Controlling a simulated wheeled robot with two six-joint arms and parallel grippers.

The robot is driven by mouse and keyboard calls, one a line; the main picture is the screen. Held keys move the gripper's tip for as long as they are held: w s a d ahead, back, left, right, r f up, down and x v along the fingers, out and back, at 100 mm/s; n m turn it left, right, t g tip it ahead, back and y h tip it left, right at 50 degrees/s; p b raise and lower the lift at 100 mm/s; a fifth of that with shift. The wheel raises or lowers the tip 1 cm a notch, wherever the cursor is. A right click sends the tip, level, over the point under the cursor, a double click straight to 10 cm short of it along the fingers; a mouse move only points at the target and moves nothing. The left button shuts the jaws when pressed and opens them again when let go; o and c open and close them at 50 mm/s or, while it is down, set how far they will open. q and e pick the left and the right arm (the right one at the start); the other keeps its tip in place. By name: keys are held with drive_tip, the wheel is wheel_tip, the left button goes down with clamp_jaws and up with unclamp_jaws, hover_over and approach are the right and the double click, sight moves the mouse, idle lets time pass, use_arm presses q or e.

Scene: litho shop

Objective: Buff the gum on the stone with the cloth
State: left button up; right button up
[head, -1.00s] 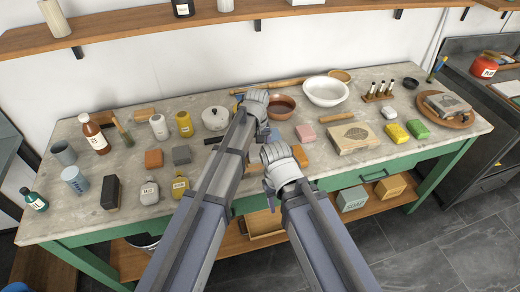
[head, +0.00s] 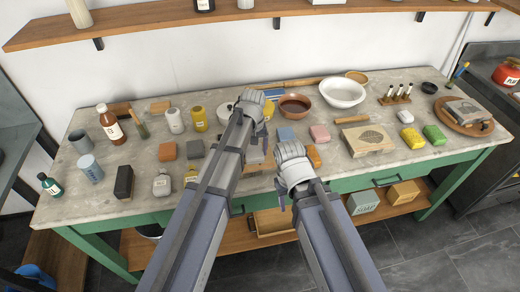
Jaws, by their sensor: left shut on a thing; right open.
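The pale stone with a leaf drawing (head: 378,138) lies flat on the table, right of both grippers. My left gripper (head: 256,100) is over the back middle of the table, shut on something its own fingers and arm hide. Bits of blue and yellow show beside it; I cannot tell whether they belong to the held thing. My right gripper (head: 290,155) is open at the table's front middle, left of the stone and apart from it. I cannot clearly make out the cloth.
Behind are a brown bowl (head: 295,105) and a white basin (head: 342,93). Bottles crowd the left.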

use_arm(q)
drive_tip(key=shift+a, duration=0.2)
drive_tip(key=shift+s+a, duration=0.3)
drive_tip(key=shift+a, duration=0.55)
drive_tip(key=shift+s+a, duration=0.3)
drive_tip(key=shift+a, duration=0.5)
drive_tip(key=shift+a, duration=0.1)
drive_tip(key=shift+s+a, duration=0.3)
drive_tip(key=shift+a, duration=0.55)
drive_tip(key=shift+s+a, duration=0.25)
drive_tip(key=shift+a, duration=0.55)
drive_tip(key=shift+a, duration=0.1)
drive_tip(key=shift+s+a, duration=0.3)
drive_tip(key=shift+a, duration=0.5)
drive_tip(key=shift+s+a, duration=0.25)
drive_tip(key=shift+a, duration=0.55)
drive_tip(key=shift+w+a, duration=0.2)
drive_tip(key=shift+w, duration=0.5)
drive_tip(key=shift+w+a, duration=0.2)
drive_tip(key=shift+w, duration=0.5)
drive_tip(key=shift+d, duration=0.1)
